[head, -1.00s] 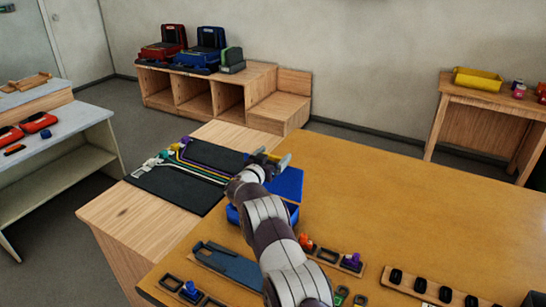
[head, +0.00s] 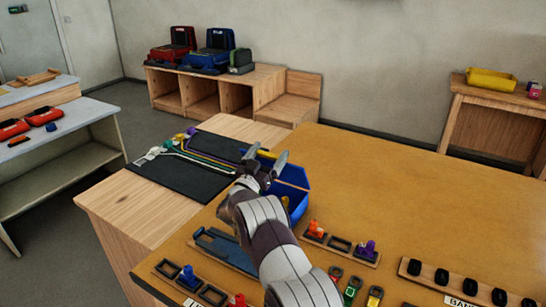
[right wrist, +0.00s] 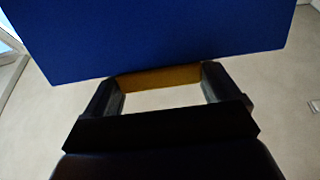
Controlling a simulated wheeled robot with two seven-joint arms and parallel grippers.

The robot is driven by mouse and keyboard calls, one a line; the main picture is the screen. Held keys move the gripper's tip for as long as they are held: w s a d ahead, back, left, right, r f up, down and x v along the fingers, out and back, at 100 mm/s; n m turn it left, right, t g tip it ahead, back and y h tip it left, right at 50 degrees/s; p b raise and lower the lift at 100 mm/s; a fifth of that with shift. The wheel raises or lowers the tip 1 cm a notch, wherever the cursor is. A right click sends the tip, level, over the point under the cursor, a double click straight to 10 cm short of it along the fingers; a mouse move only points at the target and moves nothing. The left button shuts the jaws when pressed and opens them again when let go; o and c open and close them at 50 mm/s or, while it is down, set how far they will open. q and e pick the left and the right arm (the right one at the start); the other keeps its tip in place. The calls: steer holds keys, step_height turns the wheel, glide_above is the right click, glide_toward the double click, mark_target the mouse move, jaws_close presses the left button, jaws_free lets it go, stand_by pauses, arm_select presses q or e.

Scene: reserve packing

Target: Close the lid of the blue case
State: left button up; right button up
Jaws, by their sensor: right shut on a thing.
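The blue case (head: 297,205) stands at the left edge of the wooden table, partly hidden behind my right arm. A blue panel that looks like its lid (head: 292,173) is raised at a slant; its exact angle is hard to tell. My right gripper (head: 267,160) is at the lid's upper left edge. In the right wrist view, a broad blue panel (right wrist: 160,35) fills the top, and the fingers (right wrist: 160,85) are closed on a yellow-brown strip (right wrist: 158,77) along its lower edge. My left gripper is not in view.
A dark mat (head: 205,160) with coloured strips lies left of the case. A blue-grey tray (head: 225,248) and small holders with coloured pieces (head: 340,243) sit near my arm. The table's middle (head: 400,190) is clear. Red and blue cases (head: 207,57) stand on a far shelf.

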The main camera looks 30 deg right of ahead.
steer(key=shift+s+a+f+b, duration=0.25)
steer(key=shift+a+f+b, duration=0.05)
steer(key=shift+a+f, duration=0.25)
steer(key=o, duration=1.2)
steer(key=shift+r, duration=0.1)
steer(key=shift+s+a, duration=0.1)
steer(key=shift+a, duration=0.05)
steer(key=b+v, duration=0.1)
steer(key=v, duration=0.6)
steer(key=shift+s+a+b, duration=0.15)
steer(key=shift+b, duration=0.15)
